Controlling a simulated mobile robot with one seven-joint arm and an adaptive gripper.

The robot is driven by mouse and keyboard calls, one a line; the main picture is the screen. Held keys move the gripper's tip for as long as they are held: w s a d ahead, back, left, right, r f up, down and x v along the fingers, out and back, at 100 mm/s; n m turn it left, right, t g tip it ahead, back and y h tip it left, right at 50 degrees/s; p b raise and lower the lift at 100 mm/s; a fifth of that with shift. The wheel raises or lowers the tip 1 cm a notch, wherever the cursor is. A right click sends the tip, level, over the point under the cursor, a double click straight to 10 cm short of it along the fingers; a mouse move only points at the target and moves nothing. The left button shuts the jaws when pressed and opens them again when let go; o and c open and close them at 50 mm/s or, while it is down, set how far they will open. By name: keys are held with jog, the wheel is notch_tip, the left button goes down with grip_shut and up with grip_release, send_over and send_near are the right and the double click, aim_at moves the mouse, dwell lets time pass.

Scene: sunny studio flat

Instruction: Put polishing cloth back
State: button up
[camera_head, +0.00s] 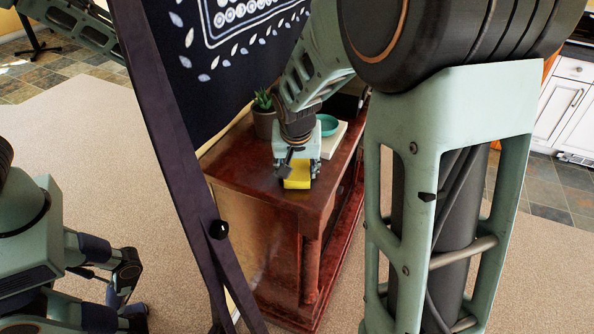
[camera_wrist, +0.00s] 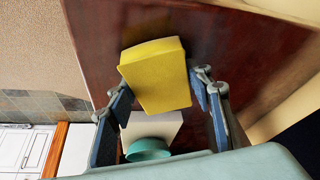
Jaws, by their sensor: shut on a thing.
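The yellow polishing cloth (camera_head: 298,181), a flat folded block, is between the fingertips of my gripper (camera_head: 296,168) over the near end of the red-brown wooden cabinet top (camera_head: 236,163). In the wrist view the cloth (camera_wrist: 156,72) fills the space between the two blue-grey fingers of my gripper (camera_wrist: 160,88). The gripper is shut on it. The cloth sits slightly tilted in that view. I cannot tell whether its underside touches the wood.
Behind the gripper, a teal bowl (camera_head: 327,124) is on a pale slab (camera_head: 336,138). A potted succulent (camera_head: 264,118) stands at the back left. A dark patterned hanging (camera_head: 220,60) is left of the cabinet. The near cabinet top is otherwise clear.

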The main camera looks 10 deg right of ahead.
jog(key=o, duration=1)
jog(key=shift+f, duration=0.1)
jog(key=p+v, duration=0.6)
jog(key=v, duration=0.6)
